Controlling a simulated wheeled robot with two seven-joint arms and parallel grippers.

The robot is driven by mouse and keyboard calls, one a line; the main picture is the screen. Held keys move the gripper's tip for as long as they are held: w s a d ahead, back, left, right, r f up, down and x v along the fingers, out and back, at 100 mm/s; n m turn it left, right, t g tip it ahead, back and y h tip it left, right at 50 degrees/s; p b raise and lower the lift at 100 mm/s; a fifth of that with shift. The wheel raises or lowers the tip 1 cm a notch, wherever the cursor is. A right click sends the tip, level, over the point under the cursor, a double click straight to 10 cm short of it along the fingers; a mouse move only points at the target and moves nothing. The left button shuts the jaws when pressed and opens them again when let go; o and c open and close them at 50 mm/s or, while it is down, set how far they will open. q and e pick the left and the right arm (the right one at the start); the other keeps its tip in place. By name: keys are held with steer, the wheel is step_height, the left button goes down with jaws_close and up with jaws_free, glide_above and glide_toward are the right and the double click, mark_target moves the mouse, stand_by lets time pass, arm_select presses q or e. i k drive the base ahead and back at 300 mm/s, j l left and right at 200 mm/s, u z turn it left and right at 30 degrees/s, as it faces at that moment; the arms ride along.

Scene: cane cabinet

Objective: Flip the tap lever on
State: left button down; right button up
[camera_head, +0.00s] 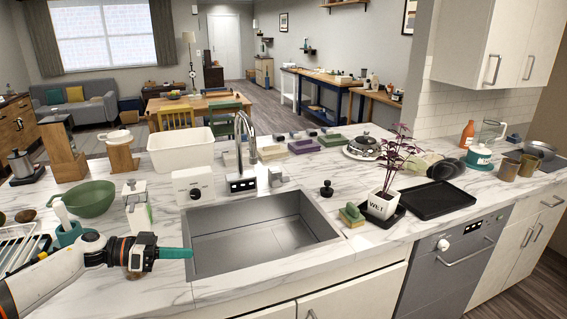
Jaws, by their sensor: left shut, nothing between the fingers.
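The chrome tap (251,143) stands upright behind the sink, its tall spout curving over the back edge. Its base meets a dark panel with small light marks. I cannot clearly make out the lever at this size. The steel sink (265,240) is empty below the tap. My left gripper (187,253) comes in from the lower left. Its teal fingers are shut and empty, with the tips at the sink's left edge. They are apart from the tap, in front of it and to its left. My right gripper is not in view.
A white box with a dark knob (190,186) stands left of the tap. A white tub (180,150) is behind it. A green bowl (90,198) is at the left. A potted plant (381,205) and a black tray (437,199) are at the right. The space above the sink is free.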

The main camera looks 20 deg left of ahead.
mark_target(282, 179)
steer(key=i, duration=1.5)
